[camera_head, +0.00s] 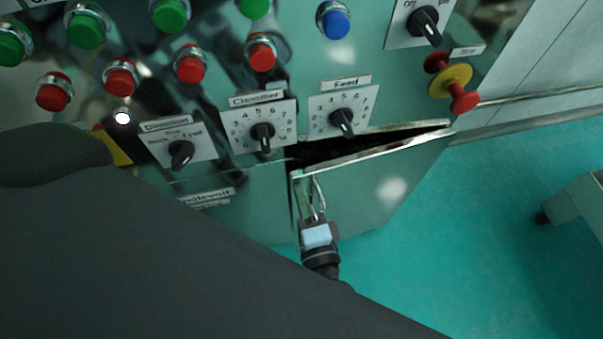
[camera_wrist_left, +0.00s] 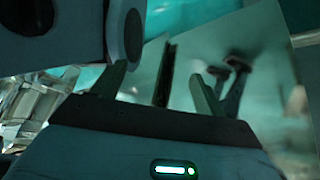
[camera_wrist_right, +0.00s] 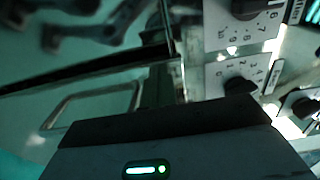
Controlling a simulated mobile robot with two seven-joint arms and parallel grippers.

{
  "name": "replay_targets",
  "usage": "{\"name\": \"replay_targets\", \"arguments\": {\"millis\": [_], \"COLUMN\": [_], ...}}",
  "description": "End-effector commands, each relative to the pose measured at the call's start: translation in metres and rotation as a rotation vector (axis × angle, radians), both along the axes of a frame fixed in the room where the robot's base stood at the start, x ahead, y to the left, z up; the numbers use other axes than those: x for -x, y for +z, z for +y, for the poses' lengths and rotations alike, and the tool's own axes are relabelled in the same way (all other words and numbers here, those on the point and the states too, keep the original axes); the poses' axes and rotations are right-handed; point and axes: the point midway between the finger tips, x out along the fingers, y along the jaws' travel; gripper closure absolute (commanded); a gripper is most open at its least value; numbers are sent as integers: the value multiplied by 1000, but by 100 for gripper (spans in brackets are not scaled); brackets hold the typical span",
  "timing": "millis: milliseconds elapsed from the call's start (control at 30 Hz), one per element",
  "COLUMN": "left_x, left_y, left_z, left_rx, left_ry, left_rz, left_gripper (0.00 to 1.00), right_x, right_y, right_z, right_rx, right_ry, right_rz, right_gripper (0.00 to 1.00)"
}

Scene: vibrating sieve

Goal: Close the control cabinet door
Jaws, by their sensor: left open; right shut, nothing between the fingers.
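The control cabinet door (camera_head: 375,185) is the green panel below the knobs in the head view. It stands partly open: a dark gap (camera_head: 335,150) shows along its top, wider to the left and closing toward the right. The right wrist view shows the handle (camera_wrist_right: 90,110) and the door's top edge close to the shut fingers. My left gripper (camera_wrist_left: 155,88) is open in its wrist view, before a shiny panel (camera_wrist_left: 255,75); the head view does not show it.
The cabinet front (camera_head: 250,210) carries several buttons and knobs, including a Feed knob (camera_head: 342,120) above the door and a red-and-yellow button (camera_head: 452,84) at right. My dark arm covers the lower left.

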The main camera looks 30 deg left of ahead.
Motion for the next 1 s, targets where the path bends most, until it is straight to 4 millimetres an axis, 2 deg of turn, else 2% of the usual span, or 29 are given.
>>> {"name": "replay_targets", "arguments": {"millis": [167, 600, 867, 1000], "left_x": [-1, -1, -1, -2], "left_y": [1, 2, 2, 1], "left_z": [0, 0, 1, 1], "left_rx": [0, 0, -2, -7], "left_ry": [0, -1, -6, -11], "left_rz": [-2, -4, -4, -8], "left_gripper": [27, 27, 27, 43], "right_x": [3, 49, 58, 59], "right_y": [0, -1, 0, -1], "right_z": [-2, -44, -53, -54], "right_rx": [0, 2, -1, 7], "right_ry": [0, 1, 0, -1], "right_rz": [0, 1, -1, -1], "right_gripper": [100, 100, 100, 100]}}
